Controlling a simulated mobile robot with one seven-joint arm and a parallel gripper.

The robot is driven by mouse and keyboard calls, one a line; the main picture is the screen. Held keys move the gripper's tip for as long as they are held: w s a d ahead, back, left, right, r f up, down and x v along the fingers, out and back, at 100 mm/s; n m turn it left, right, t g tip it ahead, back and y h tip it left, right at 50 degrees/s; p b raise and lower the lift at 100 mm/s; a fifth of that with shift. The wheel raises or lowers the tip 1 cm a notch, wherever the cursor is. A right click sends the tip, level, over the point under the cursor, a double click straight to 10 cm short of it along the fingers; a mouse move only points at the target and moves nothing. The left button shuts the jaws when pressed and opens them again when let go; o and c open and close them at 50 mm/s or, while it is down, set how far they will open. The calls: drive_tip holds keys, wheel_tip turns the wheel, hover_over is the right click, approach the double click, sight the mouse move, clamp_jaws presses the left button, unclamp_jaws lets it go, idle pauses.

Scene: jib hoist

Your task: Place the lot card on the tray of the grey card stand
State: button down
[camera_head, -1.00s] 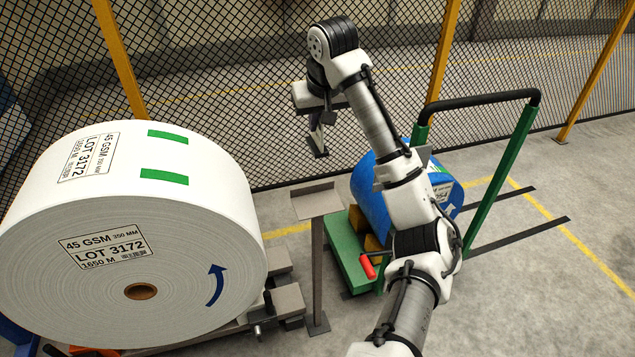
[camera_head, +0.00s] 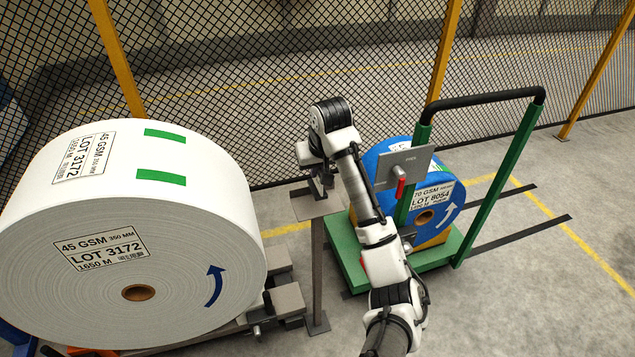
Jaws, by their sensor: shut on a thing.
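The grey card stand (camera_head: 317,262) is a thin post on a floor plate, left of the green trolley. Its flat tray (camera_head: 305,209) is on top. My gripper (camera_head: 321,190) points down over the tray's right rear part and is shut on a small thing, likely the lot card. The thing is mostly hidden by the fingers and too small to read. I cannot tell whether it touches the tray.
A large white roll (camera_head: 200,215) labelled LOT 3172 fills the left. The green trolley (camera_head: 350,255) carries a blue roll (camera_head: 375,160) labelled LOT 8054. A grey plate (camera_head: 410,158) with a red handle (camera_head: 400,188) stands close right of my arm. Mesh fence (camera_head: 250,110) runs behind.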

sight(317, 186)
drive_tip(key=shift+f, duration=2.3)
drive_tip(key=shift+f, duration=0.15)
drive_tip(key=c, duration=1.6)
unclamp_jaws()
drive_tip(key=p+v, duration=0.1)
drive_tip(key=v, duration=1.1)
